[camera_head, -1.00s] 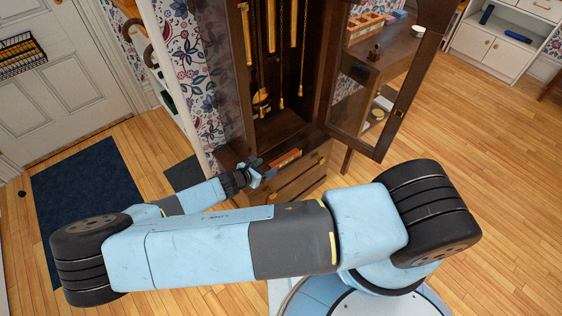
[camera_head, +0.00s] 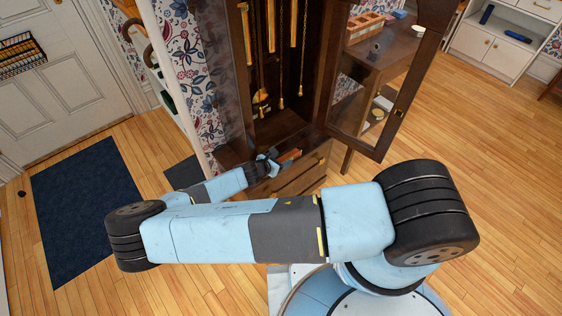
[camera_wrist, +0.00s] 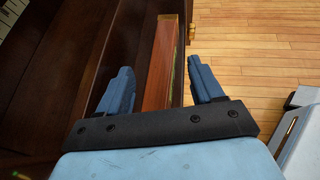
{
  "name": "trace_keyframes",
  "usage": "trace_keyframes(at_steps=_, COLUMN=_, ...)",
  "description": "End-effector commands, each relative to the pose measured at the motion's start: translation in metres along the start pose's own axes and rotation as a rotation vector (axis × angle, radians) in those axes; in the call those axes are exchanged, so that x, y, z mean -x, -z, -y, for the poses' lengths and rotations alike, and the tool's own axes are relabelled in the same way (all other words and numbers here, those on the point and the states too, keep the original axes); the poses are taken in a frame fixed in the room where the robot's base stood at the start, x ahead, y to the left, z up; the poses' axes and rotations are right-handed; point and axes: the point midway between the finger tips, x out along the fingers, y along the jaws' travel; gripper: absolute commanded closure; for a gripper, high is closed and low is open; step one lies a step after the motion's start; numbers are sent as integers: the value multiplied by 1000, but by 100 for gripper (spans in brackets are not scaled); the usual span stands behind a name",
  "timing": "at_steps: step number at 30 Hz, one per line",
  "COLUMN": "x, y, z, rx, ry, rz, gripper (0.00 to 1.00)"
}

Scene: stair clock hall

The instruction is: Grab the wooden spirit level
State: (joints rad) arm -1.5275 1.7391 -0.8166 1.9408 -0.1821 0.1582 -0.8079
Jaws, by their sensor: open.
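The wooden spirit level (camera_wrist: 160,66) is a long reddish-brown bar with a lighter end. My gripper is open, with nothing held.
The dark clock case (camera_head: 270,125) stands open, its glazed door (camera_head: 372,100) swung out to the right. A dark table with a brick-coloured tray (camera_head: 364,27) stands behind the door. Wooden floor (camera_head: 470,130) is clear on the right.

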Motion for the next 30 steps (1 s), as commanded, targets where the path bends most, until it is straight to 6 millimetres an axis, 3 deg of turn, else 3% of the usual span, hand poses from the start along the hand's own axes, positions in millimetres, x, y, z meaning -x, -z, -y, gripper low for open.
trace_keyframes(at_steps=8, x=-5, y=0, z=0, rx=0, ry=-1, rz=-1, gripper=34)
trace_keyframes(at_steps=27, x=-5, y=0, z=0, rx=0, ry=-1, rz=-1, gripper=95)
trace_keyframes(at_steps=30, x=-5, y=0, z=0, rx=0, ry=-1, rz=-1, gripper=100)
